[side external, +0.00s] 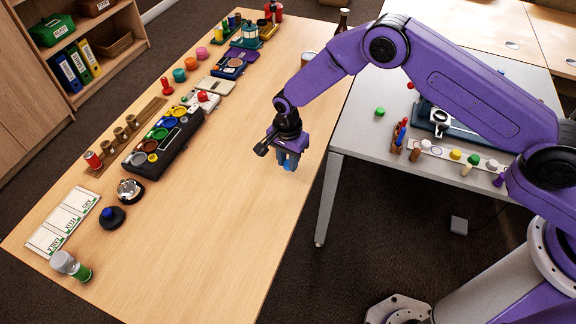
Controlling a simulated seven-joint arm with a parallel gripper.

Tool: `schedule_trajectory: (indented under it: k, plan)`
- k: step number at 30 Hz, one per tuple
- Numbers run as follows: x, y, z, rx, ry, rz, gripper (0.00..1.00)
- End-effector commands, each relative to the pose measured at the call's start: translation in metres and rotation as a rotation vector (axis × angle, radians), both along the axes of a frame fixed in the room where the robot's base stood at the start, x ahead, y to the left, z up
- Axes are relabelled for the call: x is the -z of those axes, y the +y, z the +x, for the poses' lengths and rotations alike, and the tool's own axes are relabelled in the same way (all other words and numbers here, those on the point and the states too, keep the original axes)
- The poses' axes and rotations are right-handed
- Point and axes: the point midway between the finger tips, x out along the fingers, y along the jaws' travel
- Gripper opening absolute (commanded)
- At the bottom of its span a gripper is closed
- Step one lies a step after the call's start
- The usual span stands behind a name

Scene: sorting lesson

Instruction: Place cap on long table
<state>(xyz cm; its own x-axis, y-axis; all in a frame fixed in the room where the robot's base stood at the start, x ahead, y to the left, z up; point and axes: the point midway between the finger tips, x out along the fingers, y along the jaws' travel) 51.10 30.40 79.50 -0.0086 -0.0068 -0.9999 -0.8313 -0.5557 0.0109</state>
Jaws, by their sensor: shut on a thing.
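The long table (215,230) is the pale wooden one running from the front left to the back. My gripper (289,165) points down over its right part, near the right edge. It is shut on a small blue thing (288,166), which looks like a cap; the fingers hide part of it. The gap between it and the tabletop is hard to judge from this angle.
A black tray with coloured round cups (165,140), a label board (63,220), a silver bell (130,190) and a clear green-ended bottle (72,266) line the table's left side. Its middle and front right are bare. A grey table (350,130) with small coloured pieces stands at right.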

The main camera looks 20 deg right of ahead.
Motion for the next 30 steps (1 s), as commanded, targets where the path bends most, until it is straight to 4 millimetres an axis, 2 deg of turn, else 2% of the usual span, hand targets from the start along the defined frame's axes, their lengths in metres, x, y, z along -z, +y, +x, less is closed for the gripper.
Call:
schedule_trajectory:
  k: [3, 7, 20, 21, 22, 23, 30]
  plan:
    - [0.018, 0.000, -0.001, 0.000, 0.003, -0.002, 0.00]
    - [0.029, 0.000, 0.000, 0.000, 0.001, -0.001, 0.00]
    - [0.034, 0.000, 0.000, 0.000, 0.000, 0.000, 0.00]
    - [0.033, 0.000, 0.000, 0.000, 0.000, 0.000, 0.41]
    - [0.033, 0.000, 0.000, 0.000, 0.000, 0.000, 0.50]
    - [0.033, 0.000, 0.000, 0.000, 0.000, 0.000, 0.53]
    - [0.033, 0.000, 0.000, 0.000, 0.000, 0.000, 0.53]
